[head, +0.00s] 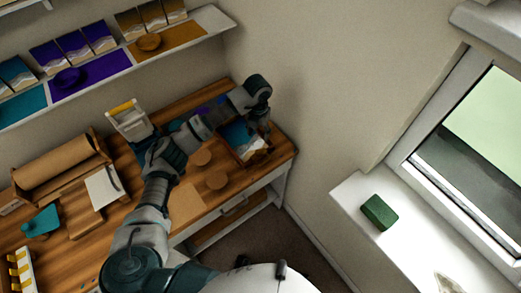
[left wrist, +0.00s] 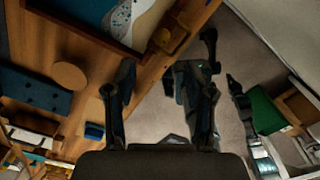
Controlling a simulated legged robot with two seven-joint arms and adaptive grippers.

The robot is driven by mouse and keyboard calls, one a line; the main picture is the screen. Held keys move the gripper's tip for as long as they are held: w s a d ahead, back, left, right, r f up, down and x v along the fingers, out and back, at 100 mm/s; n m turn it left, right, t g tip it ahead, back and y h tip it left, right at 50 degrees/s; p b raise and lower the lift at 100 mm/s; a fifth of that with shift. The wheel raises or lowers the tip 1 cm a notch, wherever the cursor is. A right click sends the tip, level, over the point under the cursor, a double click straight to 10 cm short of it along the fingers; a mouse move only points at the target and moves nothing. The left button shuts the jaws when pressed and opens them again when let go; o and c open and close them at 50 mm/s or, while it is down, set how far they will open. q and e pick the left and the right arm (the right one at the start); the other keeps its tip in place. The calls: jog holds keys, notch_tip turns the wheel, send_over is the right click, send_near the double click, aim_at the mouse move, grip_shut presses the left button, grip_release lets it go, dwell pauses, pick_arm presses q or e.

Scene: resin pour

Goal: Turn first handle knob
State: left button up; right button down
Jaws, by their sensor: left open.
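My left arm reaches across the wooden workbench (head: 205,195) in the head view. My left gripper (head: 264,128) points down at the right edge of a framed tray (head: 250,153) with a blue and sand-coloured picture in it. In the left wrist view the fingers of my left gripper (left wrist: 156,75) are spread, with nothing between them. The tray's wooden rim (left wrist: 85,38) lies beyond them. A small brown wooden fitting (left wrist: 170,38) at the tray's corner, perhaps a handle knob, is just ahead of the fingertips and apart from them.
A white caddy (head: 128,118) and a cardboard roll (head: 58,160) stand further left. A shelf (head: 120,68) runs above. A green block (head: 379,212) sits on the windowsill.

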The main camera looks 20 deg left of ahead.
aim_at(259, 151)
pick_arm(q)
jog(key=f, duration=0.1)
jog(key=a+f, duration=0.1)
jog(key=s+f, duration=0.1)
jog(key=f, duration=0.1)
jog(key=shift+a, duration=0.15)
jog(key=f, duration=0.3)
jog(key=shift+w+d+f, duration=0.1)
jog(key=shift+d+f, duration=0.2)
jog(key=d+f, duration=0.2)
jog(key=shift+w+d+f, duration=0.1)
jog(key=shift+f, duration=0.3)
jog(key=shift+a, duration=0.2)
jog(key=shift+a+f, duration=0.15)
jog(key=shift+a, duration=0.8)
jog(key=c, duration=0.8)
jog(key=shift+d, duration=0.1)
grip_shut()
jog(key=shift+d, duration=0.65)
jog(key=shift+a, duration=0.45)
jog(key=shift+d, duration=0.2)
pick_arm(e)
jog(key=shift+s+a+r, duration=0.1)
jog(key=shift+s+a, duration=0.1)
jog(key=shift+a, duration=0.25)
